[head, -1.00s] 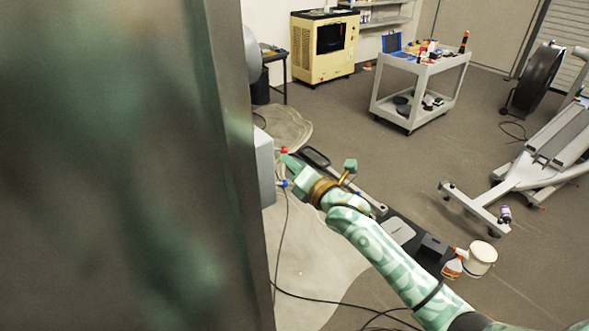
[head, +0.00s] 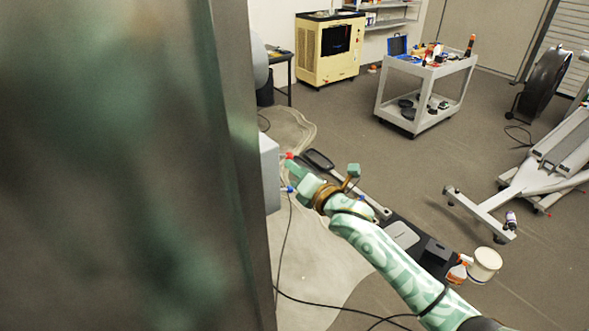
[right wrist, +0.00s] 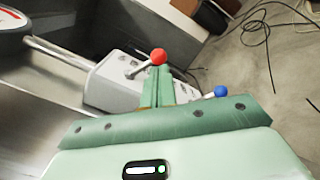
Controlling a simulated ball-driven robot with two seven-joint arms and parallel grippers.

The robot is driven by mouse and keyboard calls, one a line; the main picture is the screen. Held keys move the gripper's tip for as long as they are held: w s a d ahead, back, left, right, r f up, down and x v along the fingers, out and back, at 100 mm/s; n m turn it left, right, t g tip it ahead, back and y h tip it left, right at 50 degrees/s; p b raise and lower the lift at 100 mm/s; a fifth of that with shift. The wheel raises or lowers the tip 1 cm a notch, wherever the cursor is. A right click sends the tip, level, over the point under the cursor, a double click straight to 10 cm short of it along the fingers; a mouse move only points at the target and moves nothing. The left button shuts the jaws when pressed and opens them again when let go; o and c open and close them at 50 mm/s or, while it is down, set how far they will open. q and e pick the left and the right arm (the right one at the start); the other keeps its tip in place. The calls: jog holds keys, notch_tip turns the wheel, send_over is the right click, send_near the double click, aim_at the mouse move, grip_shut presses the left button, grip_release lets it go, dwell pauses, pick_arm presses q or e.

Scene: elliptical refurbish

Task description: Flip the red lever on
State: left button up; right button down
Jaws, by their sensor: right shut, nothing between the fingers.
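The red lever (head: 289,155) is a small lever with a red ball knob on the side of a grey box (head: 269,178). In the right wrist view, the red knob (right wrist: 158,56) sits on a thin metal stem that slopes down left to the white-grey box (right wrist: 115,84). A blue-knobbed lever (right wrist: 221,92) is on the right. My right gripper (head: 291,168) is green and shut, with nothing held. Its fingertips (right wrist: 157,72) appear right by the red knob, just below it in the picture; I cannot tell whether they touch. My left gripper is out of view.
A large metal panel (head: 120,170) fills the left of the head view. A black-and-grey bench-like item (head: 402,235) lies under my right arm. A cart (head: 425,95), a yellow machine (head: 328,52) and gym-like equipment (head: 530,185) stand farther off on open floor.

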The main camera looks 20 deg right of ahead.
jog(key=shift+d+r+n, duration=0.15)
jog(key=shift+d+n, duration=0.05)
jog(key=shift+n, duration=0.3)
jog(key=r+n, duration=0.1)
jog(key=n, duration=0.1)
jog(key=n+p, duration=0.1)
jog(key=n, duration=0.2)
jog(key=d+r+n, duration=0.1)
jog(key=n, duration=0.1)
jog(key=shift+w+r+n+y, duration=0.2)
jog(key=shift+r+n+y, duration=0.1)
jog(key=shift+r+y, duration=0.1)
jog(key=shift+r+n+p, duration=0.3)
jog(key=shift+n+p, duration=0.4)
jog(key=shift+n, duration=0.5)
dwell(0.5)
